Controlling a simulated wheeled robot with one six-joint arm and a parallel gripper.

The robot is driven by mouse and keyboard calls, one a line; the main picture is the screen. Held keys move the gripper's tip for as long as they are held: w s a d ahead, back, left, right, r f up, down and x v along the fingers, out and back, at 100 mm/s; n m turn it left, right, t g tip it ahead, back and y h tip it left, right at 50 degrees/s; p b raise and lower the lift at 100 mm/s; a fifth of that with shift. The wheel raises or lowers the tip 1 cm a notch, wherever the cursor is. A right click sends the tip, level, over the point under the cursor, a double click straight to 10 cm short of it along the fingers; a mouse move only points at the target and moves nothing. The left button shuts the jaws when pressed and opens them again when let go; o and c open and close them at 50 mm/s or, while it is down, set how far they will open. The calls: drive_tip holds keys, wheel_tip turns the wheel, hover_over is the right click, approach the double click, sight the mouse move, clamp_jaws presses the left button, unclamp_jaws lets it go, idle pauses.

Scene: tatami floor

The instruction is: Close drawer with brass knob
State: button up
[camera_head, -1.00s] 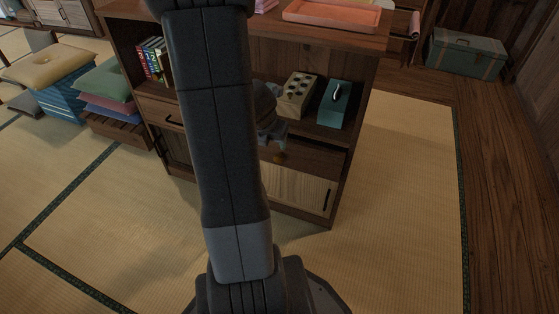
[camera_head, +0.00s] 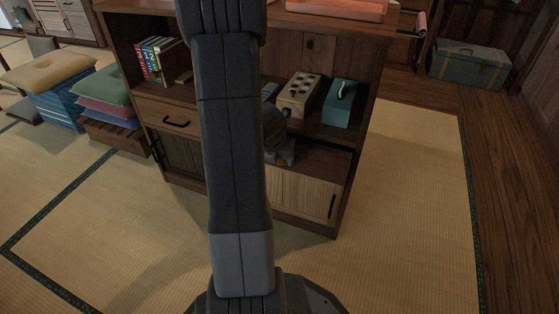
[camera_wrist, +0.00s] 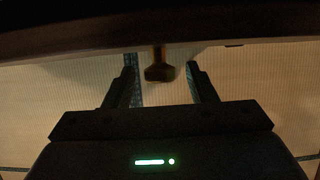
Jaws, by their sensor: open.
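The drawer (camera_head: 322,165) is a brown wooden front at the right of the cabinet, below the open shelf, with a dark gap along its top. Its brass knob (camera_wrist: 160,72) hangs from the dark drawer edge (camera_wrist: 160,22) in the wrist view, in shadow. My gripper (camera_wrist: 163,84) is open, with one finger on each side of the knob and gaps visible. In the head view my gripper (camera_head: 281,152) is partly hidden by my arm at the drawer front, and the knob is hidden there.
A second drawer (camera_head: 168,117) with a black handle is at the left. A light sliding door (camera_head: 305,194) is below. A teal box (camera_head: 342,104) and a holed wooden block (camera_head: 299,94) stand on the shelf. Tatami right of the cabinet is clear.

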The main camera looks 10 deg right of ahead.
sight(284, 168)
clamp_jaws()
drive_tip(key=p, duration=0.1)
drive_tip(key=w+d+p, duration=0.1)
drive_tip(key=w+p, duration=0.1)
drive_tip(key=shift+w+d+r, duration=0.25)
drive_tip(key=shift+d, duration=0.05)
drive_tip(key=shift+w+d+f, duration=0.15)
drive_tip(key=shift+w+d, duration=0.15)
drive_tip(key=shift+w, duration=0.2)
unclamp_jaws()
drive_tip(key=shift+w+d, duration=0.1)
drive_tip(key=shift+p, duration=0.3)
drive_tip(key=p+v, duration=0.8)
drive_tip(key=v, duration=0.5)
drive_tip(key=shift+r, duration=0.3)
